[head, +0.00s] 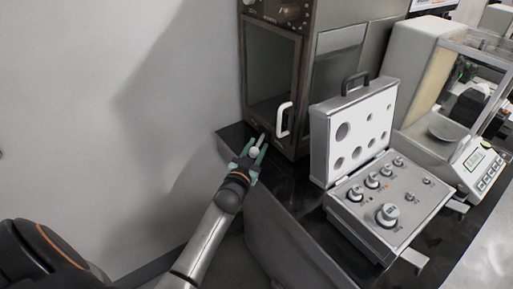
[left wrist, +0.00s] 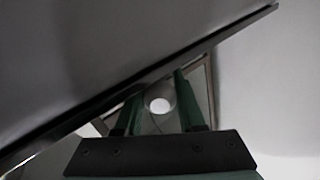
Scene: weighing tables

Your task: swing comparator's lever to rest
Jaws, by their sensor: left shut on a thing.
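The comparator (head: 274,75) is a tall dark brown cabinet with a glazed front and a white handle (head: 284,119). Its lever (head: 261,140) sticks out low at the front left, near the table edge, and ends in a pale round knob. My left gripper (head: 254,153) has its green fingers on either side of the knob and is shut on the lever. My right gripper is not in view.
A balance (head: 462,170) with a glass shield stands farther right. A bare wall (head: 110,110) is at the left.

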